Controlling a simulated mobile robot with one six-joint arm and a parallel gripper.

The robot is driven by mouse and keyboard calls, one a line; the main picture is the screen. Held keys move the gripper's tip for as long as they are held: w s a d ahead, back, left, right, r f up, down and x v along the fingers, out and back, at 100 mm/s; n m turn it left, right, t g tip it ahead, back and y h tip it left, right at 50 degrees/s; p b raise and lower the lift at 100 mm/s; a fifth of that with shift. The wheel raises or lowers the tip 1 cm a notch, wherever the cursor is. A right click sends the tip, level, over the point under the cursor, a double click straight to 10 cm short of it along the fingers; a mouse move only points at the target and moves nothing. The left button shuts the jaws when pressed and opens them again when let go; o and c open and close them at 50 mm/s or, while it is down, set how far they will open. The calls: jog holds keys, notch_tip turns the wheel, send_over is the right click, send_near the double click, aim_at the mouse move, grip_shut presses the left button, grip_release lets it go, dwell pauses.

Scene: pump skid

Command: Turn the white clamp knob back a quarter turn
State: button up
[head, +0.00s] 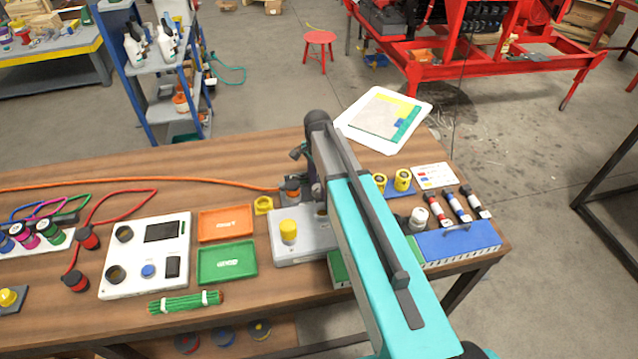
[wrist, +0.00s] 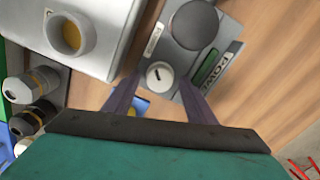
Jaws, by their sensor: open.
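The white clamp knob (wrist: 160,76) shows in the wrist view as a small round knob with a dark mark on its face. It sits on a grey panel (wrist: 222,62) with a label reading POWER, beside a large dark grey disc and a green strip. My gripper (wrist: 161,86) is open, its two fingers on either side of the knob in this view. No clear contact shows, and I cannot tell the depth between them. In the head view my arm covers this spot, and I cannot make out the knob there.
A pale block with a yellow-centred round port (wrist: 72,35) stands close left in the wrist view. The head view shows a grey fixture with a yellow knob (head: 288,230), an orange tray (head: 228,210), a green tray (head: 256,265) and a blue box (head: 485,238).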

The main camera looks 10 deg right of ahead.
jog(key=shift+f, duration=0.2)
jog(key=c, duration=0.9)
jog(key=shift+d, duration=0.15)
jog(key=shift+c, duration=0.7)
